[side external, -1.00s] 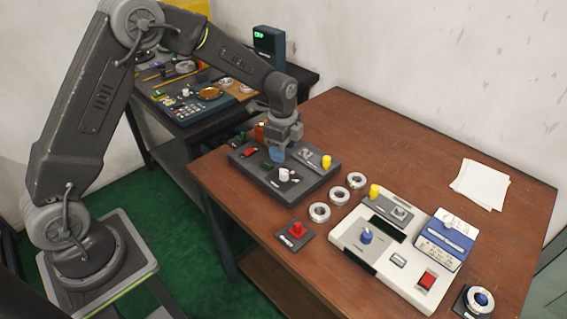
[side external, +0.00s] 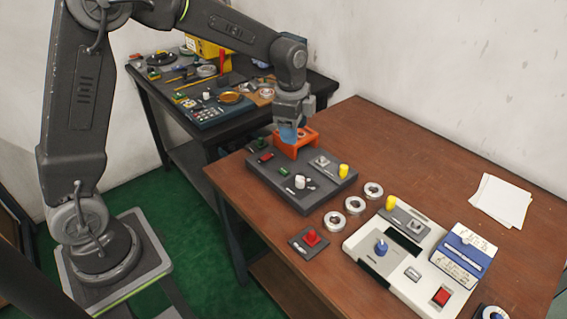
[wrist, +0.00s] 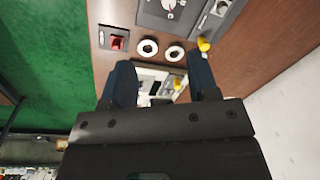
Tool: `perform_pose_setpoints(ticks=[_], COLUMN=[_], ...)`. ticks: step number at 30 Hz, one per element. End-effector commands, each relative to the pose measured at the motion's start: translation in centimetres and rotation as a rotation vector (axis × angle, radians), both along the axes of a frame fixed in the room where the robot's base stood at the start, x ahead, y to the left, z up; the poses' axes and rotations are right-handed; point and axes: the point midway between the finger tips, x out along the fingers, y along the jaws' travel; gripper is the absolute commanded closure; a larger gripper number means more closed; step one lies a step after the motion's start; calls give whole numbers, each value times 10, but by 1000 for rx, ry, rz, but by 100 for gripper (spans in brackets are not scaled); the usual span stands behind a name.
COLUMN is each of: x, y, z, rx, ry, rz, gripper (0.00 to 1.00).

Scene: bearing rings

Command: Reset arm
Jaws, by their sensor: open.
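My gripper (side external: 289,134) is open above the back edge of the dark control panel (side external: 318,200), in front of an orange bracket (side external: 306,138). Its blue fingertips hold nothing. In the wrist view the two fingers of my gripper (wrist: 162,78) stand apart, with part of a white panel seen between them. Three silver bearing rings lie in a row on the brown table: a near ring (side external: 334,220), a middle ring (side external: 355,205) and a far ring (side external: 373,190). Two rings show in the wrist view, one of them on the left (wrist: 148,47).
A white control box (side external: 378,262) with a blue knob and red switch stands at the front right. A red button box (side external: 309,240) sits near the left edge. Paper sheets (side external: 501,200) lie at right. A cluttered dark side table (side external: 245,115) stands behind.

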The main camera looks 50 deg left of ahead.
Motion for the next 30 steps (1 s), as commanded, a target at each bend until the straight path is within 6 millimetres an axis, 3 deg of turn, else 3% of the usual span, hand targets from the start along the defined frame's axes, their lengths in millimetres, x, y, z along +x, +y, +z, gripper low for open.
perform_pose_setpoints(ticks=[1,3,12,21,25,30], x=[-15,-36,-136,-222,-240,-246], y=[-2,-5,-13,-17,-18,-19], z=[21,42,98,104,99,96], rx=[-7,-21,-122,-268,-309,-327], ry=[-34,-70,-220,-333,-354,-361], rz=[62,159,566,920,1003,1040], gripper=[45,45,45,45,45,45])
